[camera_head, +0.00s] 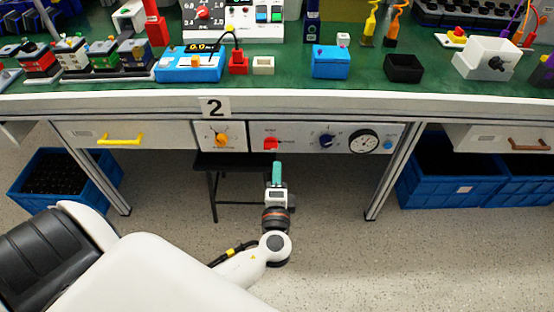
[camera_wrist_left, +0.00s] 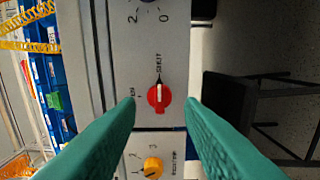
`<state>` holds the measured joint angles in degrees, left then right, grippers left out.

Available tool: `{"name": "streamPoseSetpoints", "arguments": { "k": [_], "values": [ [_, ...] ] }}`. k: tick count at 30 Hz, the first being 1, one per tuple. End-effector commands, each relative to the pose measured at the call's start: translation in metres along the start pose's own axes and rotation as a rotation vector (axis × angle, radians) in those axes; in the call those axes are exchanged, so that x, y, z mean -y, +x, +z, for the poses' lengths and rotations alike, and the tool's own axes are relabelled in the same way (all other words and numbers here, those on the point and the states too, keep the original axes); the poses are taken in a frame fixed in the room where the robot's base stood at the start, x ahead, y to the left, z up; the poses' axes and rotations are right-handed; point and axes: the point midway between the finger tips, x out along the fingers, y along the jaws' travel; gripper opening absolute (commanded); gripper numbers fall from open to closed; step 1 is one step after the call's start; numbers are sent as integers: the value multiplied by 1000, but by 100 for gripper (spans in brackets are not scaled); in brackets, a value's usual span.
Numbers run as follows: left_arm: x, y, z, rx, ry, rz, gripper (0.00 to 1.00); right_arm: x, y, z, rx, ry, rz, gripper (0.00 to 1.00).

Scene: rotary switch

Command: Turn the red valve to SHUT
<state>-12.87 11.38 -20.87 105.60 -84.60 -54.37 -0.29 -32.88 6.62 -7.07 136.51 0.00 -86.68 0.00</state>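The red valve (camera_head: 271,143) is a small round red knob with a grip bar, on the grey panel under the bench edge. In the left wrist view the valve (camera_wrist_left: 159,98) has a pale line that appears to point up towards the word SHUT (camera_wrist_left: 158,62); another label lies to its upper left. My left gripper (camera_head: 277,168) has green fingers and is just in front of and below the valve. In the wrist view its fingers (camera_wrist_left: 160,118) are apart, with the valve showing in the gap beyond them and nothing held. My right gripper is not in view.
A yellow knob (camera_head: 222,140) is left of the valve; a dark blue knob (camera_head: 327,141) and a round gauge (camera_head: 364,142) are to its right. A black stool (camera_head: 235,162) stands under the bench. Blue crates (camera_head: 450,180) sit at the right. Open floor lies in front.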

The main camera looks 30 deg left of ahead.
Motion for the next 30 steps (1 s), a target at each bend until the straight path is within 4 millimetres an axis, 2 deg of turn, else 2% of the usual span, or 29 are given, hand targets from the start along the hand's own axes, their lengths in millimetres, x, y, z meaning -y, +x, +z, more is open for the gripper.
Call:
{"name": "streamPoseSetpoints", "arguments": {
  "k": [3, 9, 26, 30],
  "values": [
    [1, -22, 0, 1, -1, -2, 35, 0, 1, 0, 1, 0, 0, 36],
    [0, -39, 0, 0, -2, 0, 35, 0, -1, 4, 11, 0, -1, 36],
    [0, -41, 0, 0, -2, 0, 35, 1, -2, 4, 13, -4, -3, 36],
    [5, -42, -10, -38, -51, -54, 35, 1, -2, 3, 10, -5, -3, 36]
  ]
}}
